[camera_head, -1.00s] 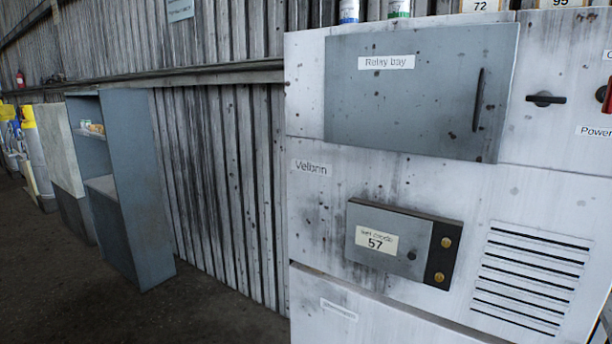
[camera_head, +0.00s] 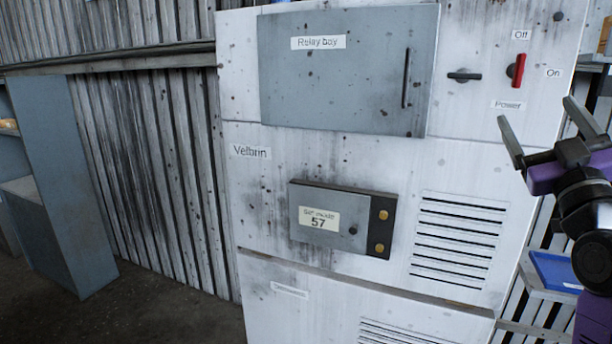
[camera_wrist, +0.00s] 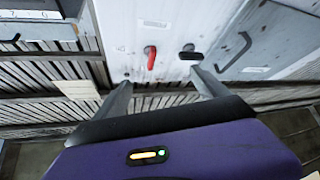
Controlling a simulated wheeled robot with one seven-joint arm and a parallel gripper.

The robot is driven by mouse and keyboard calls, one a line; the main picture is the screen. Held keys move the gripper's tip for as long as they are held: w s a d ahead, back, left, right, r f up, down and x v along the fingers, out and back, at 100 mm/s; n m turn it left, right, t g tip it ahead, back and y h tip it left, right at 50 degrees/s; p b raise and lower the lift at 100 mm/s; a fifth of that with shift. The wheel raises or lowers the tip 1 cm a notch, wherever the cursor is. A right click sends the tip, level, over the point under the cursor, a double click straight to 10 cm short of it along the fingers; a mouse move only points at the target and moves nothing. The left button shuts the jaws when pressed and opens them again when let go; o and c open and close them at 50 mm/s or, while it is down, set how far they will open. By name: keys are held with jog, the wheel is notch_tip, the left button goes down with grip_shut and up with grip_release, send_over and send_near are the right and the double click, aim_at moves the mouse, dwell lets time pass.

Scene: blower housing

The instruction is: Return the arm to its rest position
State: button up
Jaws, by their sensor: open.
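My gripper (camera_head: 541,125) is at the right edge of the head view, its two grey fingers spread apart with nothing between them. It is in front of the right side of a stained white cabinet (camera_head: 340,160). In the wrist view my gripper (camera_wrist: 164,88) is also open and empty, its fingers pointing toward the cabinet front (camera_wrist: 175,25). A red power lever (camera_head: 517,71) and a black handle (camera_head: 464,76) sit on the cabinet, apart from the fingers. The lever shows in the wrist view (camera_wrist: 150,58) between the fingers' lines. Most of my arm is out of view.
The closed grey relay bay door (camera_head: 345,75) is at the cabinet's upper part. A small panel marked 57 (camera_head: 330,240) juts out below it. A blue tray (camera_head: 556,271) lies on a shelf at right. A grey open shelf unit (camera_head: 75,190) stands left, with bare floor before it.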

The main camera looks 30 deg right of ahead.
jog(key=s+a+f+m+g+y, duration=0.1)
jog(key=s+a+f+m, duration=0.1)
jog(key=a+f, duration=1)
jog(key=s+a+f+m+y, duration=0.25)
jog(key=a+f, duration=0.45)
jog(key=f, duration=0.8)
jog(key=s+a+f+n+g+y+b, duration=0.1)
jog(key=s+a+f+n+g+y, duration=0.3)
jog(key=s+a+f+y, duration=0.5)
jog(key=s+a+f+n, duration=0.1)
jog(key=s+a+f, duration=0.7)
jog(key=s, duration=0.4)
jog(key=shift+s+a+f+n+g, duration=0.15)
jog(key=shift+a+f+n+g, duration=0.25)
jog(key=shift+a, duration=0.5)
jog(key=shift+y, duration=0.25)
